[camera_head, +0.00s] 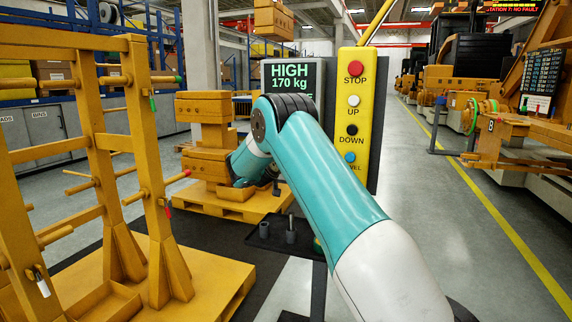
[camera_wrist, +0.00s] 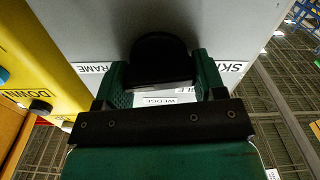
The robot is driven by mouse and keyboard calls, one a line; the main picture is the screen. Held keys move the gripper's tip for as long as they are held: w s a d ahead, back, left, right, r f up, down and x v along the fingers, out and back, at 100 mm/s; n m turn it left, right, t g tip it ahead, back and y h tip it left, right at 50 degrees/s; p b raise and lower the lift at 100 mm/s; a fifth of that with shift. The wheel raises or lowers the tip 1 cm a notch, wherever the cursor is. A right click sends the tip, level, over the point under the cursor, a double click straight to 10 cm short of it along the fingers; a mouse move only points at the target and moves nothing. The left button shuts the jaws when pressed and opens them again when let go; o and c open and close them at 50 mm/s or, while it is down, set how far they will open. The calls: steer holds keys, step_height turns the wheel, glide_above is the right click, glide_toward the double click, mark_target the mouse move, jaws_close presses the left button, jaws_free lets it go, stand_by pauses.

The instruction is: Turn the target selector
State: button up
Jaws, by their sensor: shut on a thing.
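The target selector is a black knob (camera_wrist: 160,55) on a grey panel (camera_wrist: 90,30) in the wrist view. My gripper (camera_wrist: 162,80) is shut on it, with one green finger on each side. Labels around the knob read FRAME (camera_wrist: 95,67), WEDGE (camera_wrist: 187,100) and, cut off by the finger, one starting SKI (camera_wrist: 232,67). Another label is mostly hidden. I cannot tell which label the knob points at. In the head view my arm hides the knob and the gripper's fingers.
A yellow button box (camera_head: 357,120) with STOP, UP and DOWN stands right of the display (camera_head: 290,82), which reads HIGH 170 kg. A yellow rack (camera_head: 140,150) stands at left. A pallet (camera_head: 215,205) bears yellow blocks.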

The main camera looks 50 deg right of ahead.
stand_by(0.4)
steer(key=o, duration=0.9)
steer(key=b+v, duration=0.3)
steer(key=v, duration=1.4)
steer(key=shift+s+a, duration=0.15)
steer(key=shift+a, duration=0.1)
